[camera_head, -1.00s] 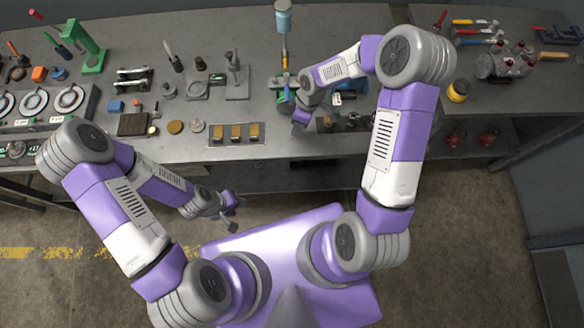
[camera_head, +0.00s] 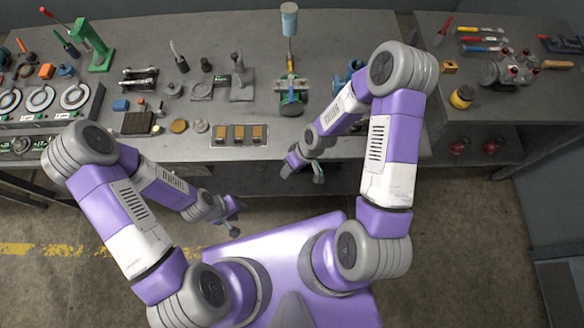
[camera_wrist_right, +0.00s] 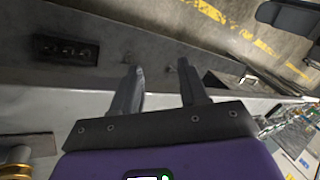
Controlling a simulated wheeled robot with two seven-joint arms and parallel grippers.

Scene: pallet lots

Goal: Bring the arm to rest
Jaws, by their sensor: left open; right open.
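My right gripper (camera_head: 303,173) hangs just off the front edge of the workbench (camera_head: 330,147), over the gap between bench and my base. Its two fingers stand apart in the right wrist view (camera_wrist_right: 160,85), with nothing between them. My left gripper (camera_head: 236,218) is low in front of the bench, left of the right one; it looks empty, with its fingers apart. The left arm is folded at the left, and the right arm bends down from its raised elbow.
A tray with yellow blocks (camera_head: 213,137) lies near the front edge. Behind the right gripper stand a green fixture (camera_head: 291,84) and a blue device (camera_head: 350,74). A side bench (camera_head: 480,110) at the right holds tools. The floor before the bench is clear.

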